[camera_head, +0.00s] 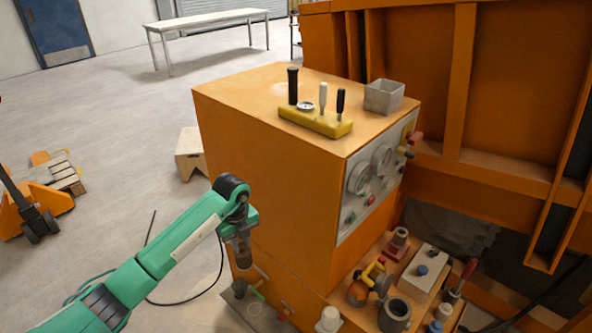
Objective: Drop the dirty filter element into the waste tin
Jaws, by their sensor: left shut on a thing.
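My left gripper (243,243) points down beside the front left face of the orange cabinet, low in the picture. It is shut on a small brownish, dark-ended cylinder (243,259), which looks like the dirty filter element; the fingers partly hide it. I cannot tell for sure which container is the waste tin. A grey, square, open-topped box (383,97) stands on the cabinet top at its right. A dark grey, open-topped round cup (395,315) stands on the low orange ledge at bottom right. My right gripper is out of view.
The orange cabinet (265,160) fills the middle. A yellow lever block (315,121) stands on it. The ledge is crowded with a white cylinder (329,319), a white box (424,268) and valve parts. A grey plate (252,307) lies below my gripper.

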